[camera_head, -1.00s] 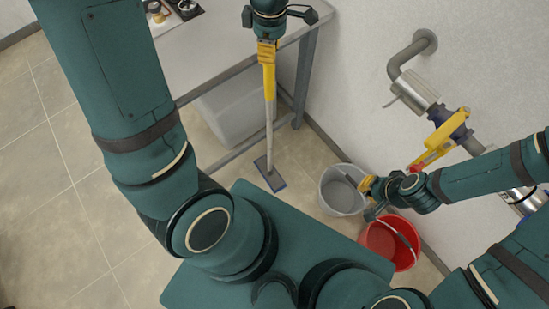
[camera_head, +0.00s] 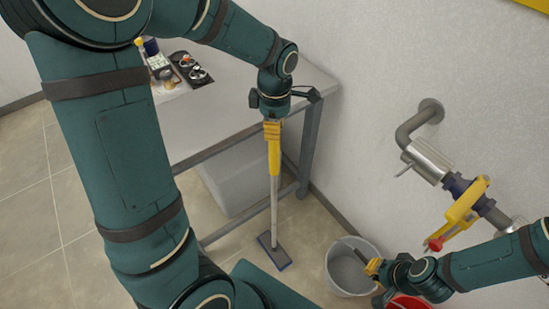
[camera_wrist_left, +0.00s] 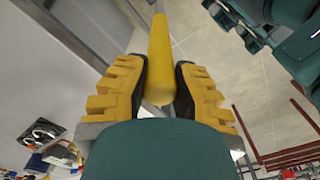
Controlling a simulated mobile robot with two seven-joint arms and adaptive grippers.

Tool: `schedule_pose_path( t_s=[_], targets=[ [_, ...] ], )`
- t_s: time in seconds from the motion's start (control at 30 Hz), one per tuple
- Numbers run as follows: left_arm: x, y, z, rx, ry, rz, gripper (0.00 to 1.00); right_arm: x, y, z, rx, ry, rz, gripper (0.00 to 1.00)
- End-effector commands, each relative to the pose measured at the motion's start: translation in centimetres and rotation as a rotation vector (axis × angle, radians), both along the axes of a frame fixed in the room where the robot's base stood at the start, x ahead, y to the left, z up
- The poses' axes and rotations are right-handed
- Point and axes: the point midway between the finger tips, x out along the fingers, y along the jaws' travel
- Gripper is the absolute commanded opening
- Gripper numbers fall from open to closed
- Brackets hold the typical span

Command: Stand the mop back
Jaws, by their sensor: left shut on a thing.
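The mop (camera_head: 275,198) has a yellow upper grip, a pale pole and a flat grey head with a blue edge. It stands nearly upright, its head at the floor in front of the table. My left gripper (camera_head: 272,130) is shut on the top of the yellow grip. The left wrist view also shows the yellow grip (camera_wrist_left: 161,48) between the two yellow fingers of the left gripper (camera_wrist_left: 160,75). My right gripper (camera_head: 374,267) is at the rim of the grey bucket (camera_head: 340,278), by a dark bar. Whether it holds this bar is unclear.
A table (camera_head: 222,140) with small items stands behind the mop, with a pale bin (camera_head: 232,185) beneath it. A red bucket (camera_head: 408,302) is partly hidden by my right arm. A pipe with a yellow-handled valve (camera_head: 462,212) runs along the right wall. Open tiled floor lies left.

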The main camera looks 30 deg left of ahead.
Motion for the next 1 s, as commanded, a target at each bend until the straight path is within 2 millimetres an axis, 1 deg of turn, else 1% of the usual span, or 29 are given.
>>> schedule_pose_path(
  t_s=[0.17, 0.4, 0.5, 0.83, 0.97, 1.0],
  targets=[
    [0.1, 0.0, -1.1, 0.0, -0.003, 0.001, 0.0, 0.1, 0.0, -0.3, 0.0, -0.002, -0.001, 0.0],
    [0.0, 0.0, -4.5, -0.001, -0.001, 0.0, 0.0, 0.3, 0.0, -1.4, -0.001, -0.007, -0.002, 0.0],
    [0.1, 0.0, -5.3, 0.0, -0.003, 0.0, 0.0, 0.3, -0.1, -1.6, -0.001, -0.008, -0.002, 0.0],
    [0.1, 0.0, -5.5, 0.0, -0.004, 0.0, 0.0, 0.3, -0.1, -1.5, -0.001, -0.009, -0.002, 0.0],
    [0.1, 0.0, -5.8, 0.0, -0.004, 0.0, 0.0, 0.4, -0.1, -1.8, -0.001, -0.009, -0.002, 0.0],
    [0.0, 0.0, -6.0, -0.001, -0.001, 0.0, 0.3, 0.4, -0.1, -1.9, -0.002, -0.009, -0.003, 0.0]
  ],
)
